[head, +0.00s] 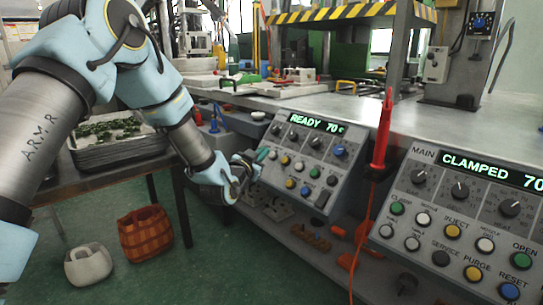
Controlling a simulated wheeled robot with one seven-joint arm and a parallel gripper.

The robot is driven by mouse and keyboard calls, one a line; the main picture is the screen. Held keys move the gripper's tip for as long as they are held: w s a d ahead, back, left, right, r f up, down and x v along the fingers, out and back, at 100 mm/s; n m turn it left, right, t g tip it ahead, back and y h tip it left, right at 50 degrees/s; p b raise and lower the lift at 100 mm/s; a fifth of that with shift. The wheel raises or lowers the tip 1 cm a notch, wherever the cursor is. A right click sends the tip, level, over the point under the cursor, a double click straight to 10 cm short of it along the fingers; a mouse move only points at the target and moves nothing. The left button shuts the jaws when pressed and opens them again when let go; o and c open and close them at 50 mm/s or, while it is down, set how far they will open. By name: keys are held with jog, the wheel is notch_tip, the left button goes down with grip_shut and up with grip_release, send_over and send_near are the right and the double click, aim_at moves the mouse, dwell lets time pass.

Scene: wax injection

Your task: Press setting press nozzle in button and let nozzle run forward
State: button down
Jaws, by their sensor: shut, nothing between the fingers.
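The left control panel (318,146) is grey and slanted, with a lit display reading READY 70 c. My gripper (254,166) is shut and empty at this panel's left edge, close to a teal-green spot that looks like a button. It partly covers that end; I cannot tell whether it touches. No nozzle is clearly visible.
A second panel (475,203), marked MAIN and reading CLAMPED, stands at right. A red probe-like tool (383,130) with a cable hangs between the panels. A tray table (110,150) stands left, with an orange basket (146,233) and a pale basket (88,265) on the floor.

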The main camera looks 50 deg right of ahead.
jog(key=shift+d+f, duration=0.1)
jog(key=shift+d+f+b, duration=0.15)
jog(key=shift+d+b, duration=0.1)
jog(key=shift+b, duration=0.2)
jog(key=shift+d+f+b, duration=0.3)
jog(key=shift+f+b, duration=0.05)
jog(key=shift+b, duration=0.05)
dwell(0.5)
jog(key=shift+a+r, duration=0.1)
jog(key=shift+r, duration=0.05)
dwell(0.3)
jog(key=shift+a+r, duration=0.45)
jog(key=shift+a, duration=0.05)
jog(key=shift+w+a+r+p, duration=0.1)
jog(key=shift+a+r+p, duration=0.35)
jog(key=shift+a+r, duration=0.45)
jog(key=shift+a+r+p, duration=0.4)
jog(key=shift+a+r, duration=0.3)
jog(key=shift+a, duration=0.35)
